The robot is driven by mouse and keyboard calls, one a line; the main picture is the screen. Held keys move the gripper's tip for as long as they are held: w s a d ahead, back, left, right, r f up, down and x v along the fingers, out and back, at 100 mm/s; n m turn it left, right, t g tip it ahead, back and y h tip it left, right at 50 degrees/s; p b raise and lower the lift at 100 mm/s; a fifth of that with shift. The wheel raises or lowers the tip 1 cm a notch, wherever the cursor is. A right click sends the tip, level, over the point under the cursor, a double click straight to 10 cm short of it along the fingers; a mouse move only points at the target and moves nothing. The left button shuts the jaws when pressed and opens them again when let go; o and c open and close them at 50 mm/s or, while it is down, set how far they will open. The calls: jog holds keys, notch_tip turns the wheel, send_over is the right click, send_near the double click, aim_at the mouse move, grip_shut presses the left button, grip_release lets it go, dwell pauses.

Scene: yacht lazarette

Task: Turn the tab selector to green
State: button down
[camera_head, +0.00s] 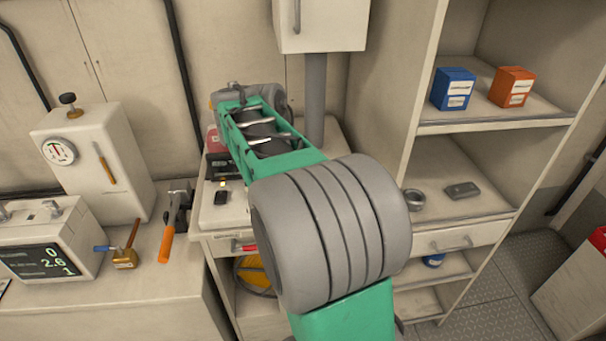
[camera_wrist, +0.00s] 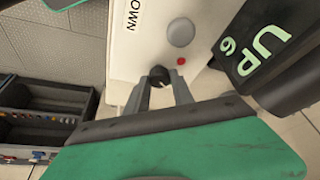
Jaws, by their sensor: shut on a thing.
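In the wrist view, the tab selector appears as a small dark knob (camera_wrist: 159,74) at the edge of a white panel (camera_wrist: 150,35). My gripper (camera_wrist: 161,84) has its two grey fingers on either side of the knob, shut on it. A red dot (camera_wrist: 181,61) sits on the panel just up and right of the knob. No green mark shows on the panel, and I cannot tell which way the tab points. In the head view, my arm hides the gripper and the selector.
The panel carries a grey round button (camera_wrist: 180,32), beside a dark display (camera_wrist: 262,50) reading "UP 6". In the head view, a gauge box (camera_head: 100,150), an orange-handled hammer (camera_head: 168,240) and a brass valve (camera_head: 125,258) stand left. Shelves (camera_head: 490,118) with small boxes stand right.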

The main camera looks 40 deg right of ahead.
jog(key=shift+m, duration=0.6)
jog(key=c, duration=1.1)
grip_release()
jog(key=shift+r, duration=0.1)
jog(key=p+v, duration=0.2)
jog(key=v, duration=0.5)
jog(key=shift+r, duration=0.35)
jog(key=shift+w+a, duration=0.15)
